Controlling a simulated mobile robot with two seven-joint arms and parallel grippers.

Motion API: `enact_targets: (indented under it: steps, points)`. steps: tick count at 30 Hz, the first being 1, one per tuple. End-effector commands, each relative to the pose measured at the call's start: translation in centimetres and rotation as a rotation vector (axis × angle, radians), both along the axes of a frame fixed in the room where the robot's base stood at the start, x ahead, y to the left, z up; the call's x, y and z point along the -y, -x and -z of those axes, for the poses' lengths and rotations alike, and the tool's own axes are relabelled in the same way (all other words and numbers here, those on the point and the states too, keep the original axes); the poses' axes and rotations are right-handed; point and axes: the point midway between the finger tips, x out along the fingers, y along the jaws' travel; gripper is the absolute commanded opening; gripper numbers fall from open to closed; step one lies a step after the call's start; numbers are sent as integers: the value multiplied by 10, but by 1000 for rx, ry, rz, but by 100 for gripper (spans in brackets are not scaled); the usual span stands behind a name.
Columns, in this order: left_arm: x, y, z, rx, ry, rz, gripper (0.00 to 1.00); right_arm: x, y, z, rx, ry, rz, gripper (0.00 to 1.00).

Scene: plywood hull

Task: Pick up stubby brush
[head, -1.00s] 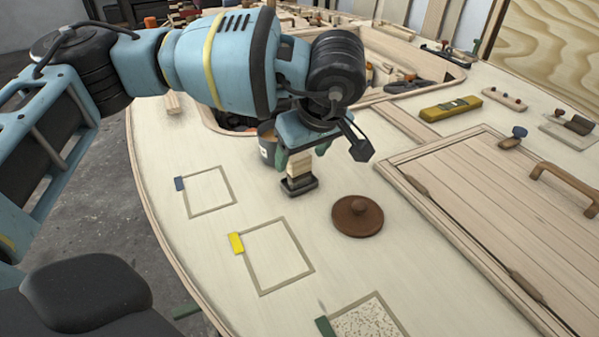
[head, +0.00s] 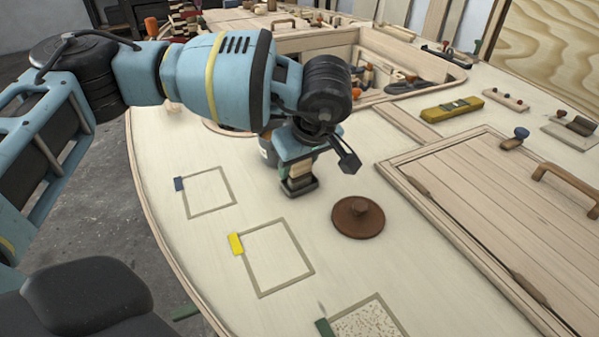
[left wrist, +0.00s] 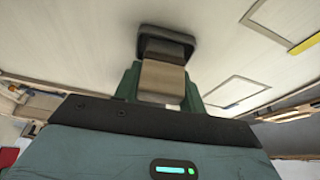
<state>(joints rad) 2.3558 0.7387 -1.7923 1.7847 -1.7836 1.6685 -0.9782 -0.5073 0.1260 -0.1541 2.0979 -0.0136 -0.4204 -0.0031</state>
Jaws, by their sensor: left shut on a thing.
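The stubby brush (head: 299,185) has a pale wooden block handle and a dark base. It stands upright on the pale plywood deck in the head view, left of the brown round lid. My left gripper (head: 300,168) comes down over it from above, with its green fingers shut on the wooden handle. In the left wrist view the brush (left wrist: 164,48) shows its dark base beyond the handle, between the green fingers (left wrist: 160,84). I cannot tell if the base still touches the deck. My right gripper is not in view.
A brown round lid (head: 358,217) lies close to the right of the brush. A dark cup (head: 268,148) stands just behind the gripper. Taped squares with blue, yellow (head: 236,243) and green tabs mark the deck in front. A slatted hatch (head: 490,200) lies right.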

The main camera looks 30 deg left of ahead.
Motion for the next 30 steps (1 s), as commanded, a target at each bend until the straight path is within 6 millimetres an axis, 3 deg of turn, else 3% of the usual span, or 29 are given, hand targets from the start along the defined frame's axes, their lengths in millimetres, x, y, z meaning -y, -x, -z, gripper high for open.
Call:
enact_targets:
  steps: [11,19,30]
  points:
    - [0,0,-7,1,-1,-1,17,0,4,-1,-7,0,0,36]
    - [0,1,-39,2,1,1,17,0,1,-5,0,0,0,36]
    - [12,80,-43,-1,1,6,17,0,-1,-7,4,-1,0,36]
